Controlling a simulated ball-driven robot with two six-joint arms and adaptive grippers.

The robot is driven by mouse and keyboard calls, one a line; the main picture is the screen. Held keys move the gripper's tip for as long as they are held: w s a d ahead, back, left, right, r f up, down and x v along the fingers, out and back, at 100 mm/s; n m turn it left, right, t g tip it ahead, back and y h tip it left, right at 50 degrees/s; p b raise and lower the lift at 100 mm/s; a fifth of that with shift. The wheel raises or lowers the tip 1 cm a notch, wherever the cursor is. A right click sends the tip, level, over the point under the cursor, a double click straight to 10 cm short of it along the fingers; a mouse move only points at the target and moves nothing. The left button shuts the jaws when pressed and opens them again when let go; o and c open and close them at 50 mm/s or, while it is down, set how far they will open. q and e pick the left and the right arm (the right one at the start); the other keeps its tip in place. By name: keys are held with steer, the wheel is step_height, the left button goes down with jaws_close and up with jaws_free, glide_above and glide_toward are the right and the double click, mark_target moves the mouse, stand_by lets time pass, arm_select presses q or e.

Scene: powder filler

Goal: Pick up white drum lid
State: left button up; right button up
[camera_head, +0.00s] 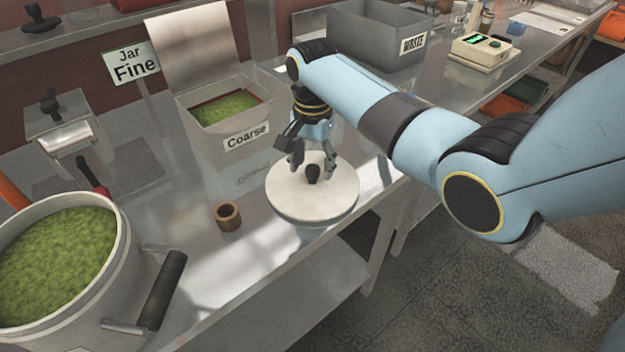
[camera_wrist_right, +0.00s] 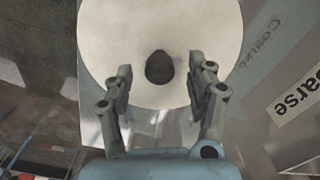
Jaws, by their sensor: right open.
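The white drum lid (camera_head: 337,205) is a flat round disc with a black knob (camera_head: 313,174) at its middle. It lies on the metal table near the front edge. My right gripper (camera_head: 314,168) is above the lid, close to the knob, with its fingers pointing down. In the right wrist view the lid (camera_wrist_right: 110,40) fills the upper middle, and the knob (camera_wrist_right: 159,67) lies just beyond and between the open fingers of the gripper (camera_wrist_right: 160,80). The fingers are apart from the knob in that view. My left gripper is not in view.
A bin labelled Coarse (camera_head: 210,140) with green powder stands just behind the lid. A small brown cup (camera_head: 228,216) stands to its left. A large drum of green powder (camera_head: 130,275) is at front left. A grey waste bin (camera_head: 395,62) is at the back.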

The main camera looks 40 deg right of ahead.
steer(key=shift+f, duration=1.4)
jaws_close()
